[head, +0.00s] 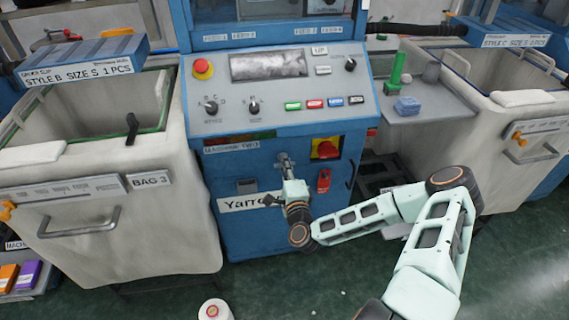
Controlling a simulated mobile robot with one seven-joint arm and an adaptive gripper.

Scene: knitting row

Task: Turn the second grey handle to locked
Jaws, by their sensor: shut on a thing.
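The blue knitting machine (250,230) stands in the middle of the head view. My gripper (285,170) is at its front panel, below the control panel, and is shut on a small grey handle (283,158). The fingers cover part of the handle, so its exact angle is hard to tell. A small grey fitting (247,186) shows on the panel to the left of my gripper. Whether it is another handle is too small to tell.
A yellow and red switch (325,148) and a red padlock-like tag (323,181) are close to the right of my gripper. Fabric bins stand at left (130,240) and right (500,110).

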